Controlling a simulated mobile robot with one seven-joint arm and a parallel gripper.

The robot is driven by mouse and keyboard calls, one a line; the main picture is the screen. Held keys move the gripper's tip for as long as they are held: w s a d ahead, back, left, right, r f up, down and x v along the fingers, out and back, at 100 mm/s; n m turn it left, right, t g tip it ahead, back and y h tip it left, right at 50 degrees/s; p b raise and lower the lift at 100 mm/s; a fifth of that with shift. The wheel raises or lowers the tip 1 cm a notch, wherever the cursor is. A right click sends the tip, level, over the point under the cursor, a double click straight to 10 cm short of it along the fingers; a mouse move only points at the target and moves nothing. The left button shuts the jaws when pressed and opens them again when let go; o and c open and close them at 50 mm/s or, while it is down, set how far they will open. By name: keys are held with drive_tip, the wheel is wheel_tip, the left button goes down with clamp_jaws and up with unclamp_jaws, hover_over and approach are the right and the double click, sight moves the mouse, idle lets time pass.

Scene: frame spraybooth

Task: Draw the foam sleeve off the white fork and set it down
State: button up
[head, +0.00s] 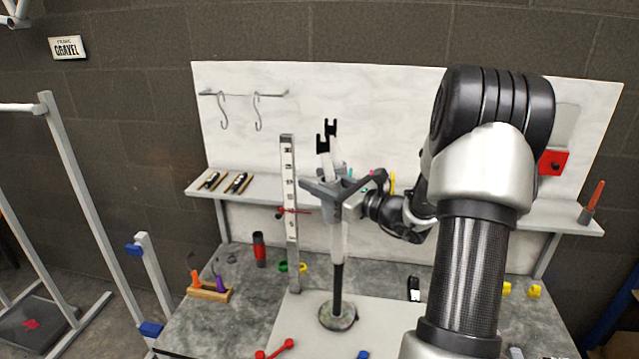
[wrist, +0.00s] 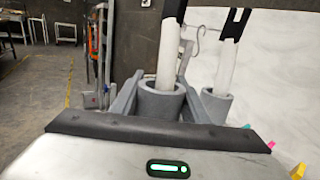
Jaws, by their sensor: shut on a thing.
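A white fork (head: 337,245) stands upright, its two legs ending in black tips at the top. In the wrist view a grey foam sleeve (wrist: 160,103) is around the white leg (wrist: 168,58) on the left. A second grey sleeve-like collar (wrist: 216,106) is around the other leg (wrist: 226,68), outside my fingers. My gripper (head: 324,187) reaches in from the right at the upper part of the fork and is shut on the left sleeve, a finger on each side. The leg still passes through this sleeve. The sleeve's lower part is hidden by my gripper.
The fork's dark post rises from a round base (head: 338,316) on the bench (head: 225,303). A metal upright with a scale (head: 290,215) stands close left of the fork. A shelf (head: 262,188) runs behind. Small red, blue and yellow parts lie around the bench.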

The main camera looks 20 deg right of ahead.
sight(317, 141)
drive_tip(key=shift+w+a+r+p, duration=0.15)
drive_tip(key=shift+r+p, duration=0.15)
drive_tip(key=shift+r, duration=0.3)
drive_tip(key=shift+a+r+p, duration=0.15)
drive_tip(key=shift+r+p, duration=0.15)
drive_tip(key=shift+r, duration=0.25)
drive_tip(key=shift+r, duration=0.15)
drive_tip(key=shift+w+a+r+p, duration=0.1)
drive_tip(key=shift+a+r+p, duration=0.1)
drive_tip(key=shift+r+p, duration=0.35)
drive_tip(key=shift+w+a+r+p, duration=0.15)
drive_tip(key=shift+r+p, duration=0.1)
drive_tip(key=shift+r, duration=0.55)
drive_tip(key=shift+w+a+r+p, duration=0.1)
drive_tip(key=shift+a+r+p, duration=0.1)
drive_tip(key=shift+r+p, duration=0.35)
drive_tip(key=shift+r, duration=0.15)
drive_tip(key=shift+w+a+r+p, duration=0.15)
drive_tip(key=shift+r+p, duration=0.9)
drive_tip(key=shift+r, duration=0.75)
drive_tip(key=shift+r, duration=0.15)
drive_tip(key=shift+w+r+p, duration=0.15)
drive_tip(key=shift+r+p, duration=1)
drive_tip(key=shift+r, duration=0.7)
drive_tip(key=shift+r, duration=0.1)
